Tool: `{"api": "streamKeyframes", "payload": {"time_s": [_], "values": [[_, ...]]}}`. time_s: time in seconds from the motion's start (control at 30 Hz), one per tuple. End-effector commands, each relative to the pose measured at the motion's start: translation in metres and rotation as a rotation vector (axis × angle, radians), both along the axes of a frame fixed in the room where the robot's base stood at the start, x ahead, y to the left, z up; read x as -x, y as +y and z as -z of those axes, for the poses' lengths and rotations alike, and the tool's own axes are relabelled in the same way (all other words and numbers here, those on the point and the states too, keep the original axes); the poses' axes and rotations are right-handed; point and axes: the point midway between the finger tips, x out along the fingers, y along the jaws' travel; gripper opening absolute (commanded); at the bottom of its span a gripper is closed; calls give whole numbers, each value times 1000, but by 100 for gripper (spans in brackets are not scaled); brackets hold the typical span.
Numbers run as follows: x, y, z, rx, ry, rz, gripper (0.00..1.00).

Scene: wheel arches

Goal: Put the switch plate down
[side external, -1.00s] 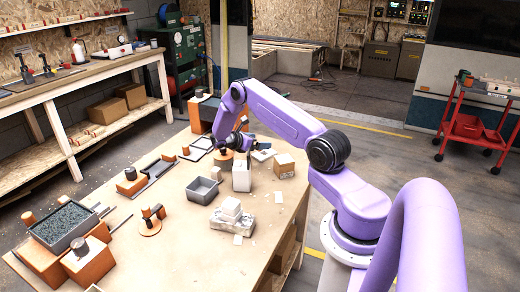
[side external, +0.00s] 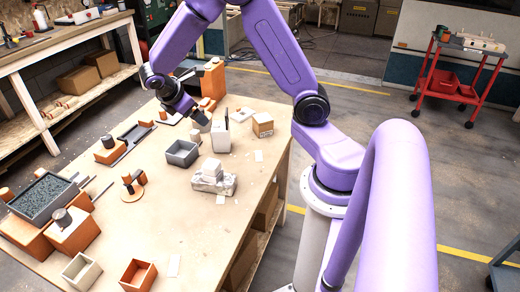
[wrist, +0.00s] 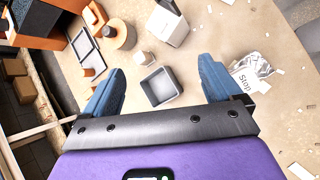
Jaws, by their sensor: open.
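I cannot single out the switch plate with certainty. A white block marked "Stop" (wrist: 246,84) lies on a pale, rough base, just beyond my right finger in the wrist view. The same white stack (side external: 213,177) stands on the bench in the side view. My gripper (wrist: 162,95) is open with its blue fingers wide apart and nothing between them. In the side view my gripper (side external: 200,120) points down near the white box (side external: 220,138), above the bench. The grey square tray (side external: 182,153) is below it, and shows empty between the fingers' lines in the wrist view.
A cardboard box (side external: 262,125) stands right of the white box. A round orange base with upright pieces (side external: 132,190) is at left, near a granule-filled tray (side external: 43,197). Two small open boxes, one orange (side external: 138,275), are in front. The bench's middle front is clear.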

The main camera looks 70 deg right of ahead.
Motion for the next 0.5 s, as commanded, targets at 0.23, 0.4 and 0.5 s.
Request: {"api": "streamKeyframes", "payload": {"time_s": [0.23,0.4,0.5], "values": [[94,98,-29,-273,-91,-34,92],[171,136,-39,-464,-89,-38,92],[212,147,-42,-556,-66,-35,92]]}}
